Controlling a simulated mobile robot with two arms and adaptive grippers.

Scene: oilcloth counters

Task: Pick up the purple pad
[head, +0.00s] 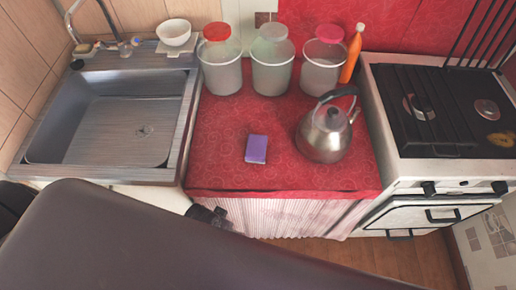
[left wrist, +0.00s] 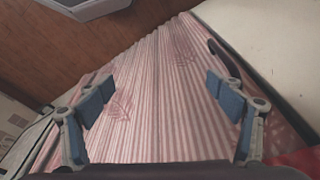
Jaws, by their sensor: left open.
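The purple pad (head: 257,149) lies flat on the red patterned counter (head: 225,125), left of the kettle. It does not show in the left wrist view. My left gripper (left wrist: 161,88) is open and empty, with its blue finger pads apart in front of the pink striped curtain (left wrist: 165,130). In the head view only a dark piece of what seems to be this gripper shows at the counter's front edge, below and left of the pad and apart from it. My right gripper is in neither view.
A steel kettle (head: 325,130) stands right of the pad. Several lidded jars (head: 272,72) and an orange bottle (head: 352,55) line the back. A sink (head: 115,125) is left, a stove (head: 440,105) right. The counter around the pad is clear.

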